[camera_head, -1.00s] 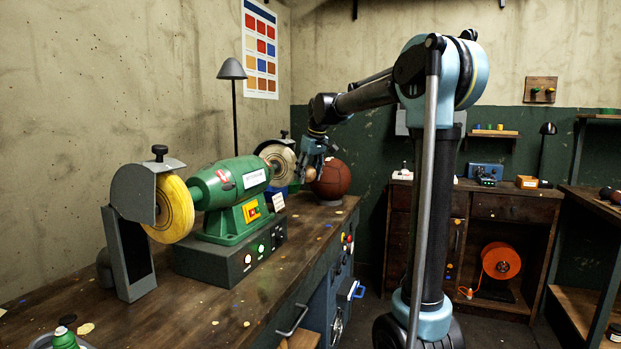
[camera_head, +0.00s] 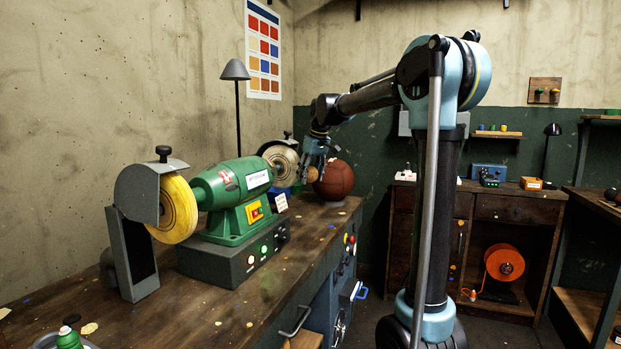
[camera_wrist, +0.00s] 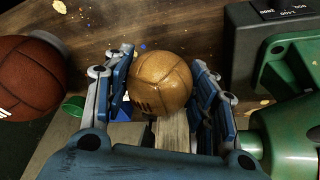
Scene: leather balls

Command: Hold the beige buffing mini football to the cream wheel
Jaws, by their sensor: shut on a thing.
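The beige mini football (camera_wrist: 160,82) is held between the two blue fingers of my gripper (camera_wrist: 160,95) in the wrist view. In the head view the ball (camera_head: 312,174) is small and partly hidden by my gripper (camera_head: 314,168). The cream wheel (camera_head: 283,164) sits at the far end of the green buffing machine, just left of the gripper. In the head view the ball appears close to the wheel's right side; I cannot tell whether they touch.
A brown-red ball (camera_head: 335,179) rests on a stand on the bench right of the gripper; it also shows in the wrist view (camera_wrist: 28,78). The green buffing machine (camera_head: 231,195) with a yellow wheel (camera_head: 176,209) stands on the wooden bench (camera_head: 200,310). The front of the bench is mostly clear.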

